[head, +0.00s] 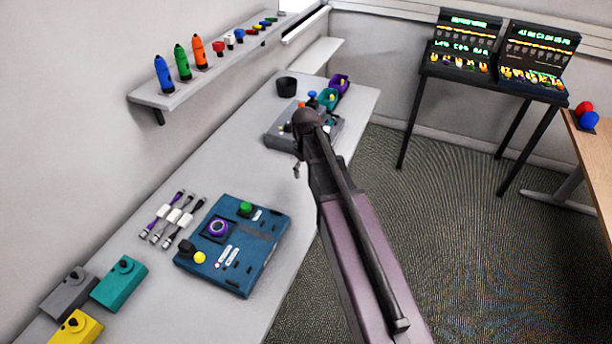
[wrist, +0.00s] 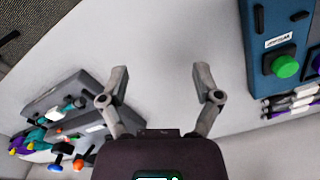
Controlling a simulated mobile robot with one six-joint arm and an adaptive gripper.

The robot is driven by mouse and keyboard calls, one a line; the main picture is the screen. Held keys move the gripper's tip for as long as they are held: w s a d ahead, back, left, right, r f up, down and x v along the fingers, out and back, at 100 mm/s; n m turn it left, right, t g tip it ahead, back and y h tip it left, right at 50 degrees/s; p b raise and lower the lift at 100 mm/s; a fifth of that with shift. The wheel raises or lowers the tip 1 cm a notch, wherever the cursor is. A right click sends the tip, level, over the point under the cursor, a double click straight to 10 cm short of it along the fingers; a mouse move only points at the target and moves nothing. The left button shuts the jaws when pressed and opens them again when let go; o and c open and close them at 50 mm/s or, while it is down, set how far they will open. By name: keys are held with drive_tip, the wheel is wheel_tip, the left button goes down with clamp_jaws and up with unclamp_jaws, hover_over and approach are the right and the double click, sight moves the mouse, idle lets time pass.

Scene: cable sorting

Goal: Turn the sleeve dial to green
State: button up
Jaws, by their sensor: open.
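A blue panel box (head: 258,262) lies on the table. It carries a dial with a purple ring (head: 219,228), a green button (head: 246,208) and a yellow knob (head: 199,257). I cannot tell for sure which control is the sleeve dial. Part of the blue box shows at the upper right of the wrist view (wrist: 262,62), with the green button (wrist: 285,66). My gripper (wrist: 161,82) is open and empty, with bare table between its fingers. It is above the table, between the blue box and a grey box (head: 279,132), which my arm partly hides.
Cables (head: 172,217) lie left of the blue box. Grey, teal (head: 119,284) and yellow boxes stand at the near left. A dark cup (head: 287,87) is at the far end. A wall shelf (head: 190,92) holds coloured tools. Bare table lies between the blue and grey boxes.

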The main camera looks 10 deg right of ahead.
drive_tip(key=shift+s+f, duration=0.25)
drive_tip(key=shift+s, duration=0.35)
drive_tip(key=s+m, duration=0.5)
drive_tip(key=s, duration=0.9)
drive_tip(key=shift+s+m, duration=0.3)
drive_tip(key=shift+s, duration=0.1)
idle(0.4)
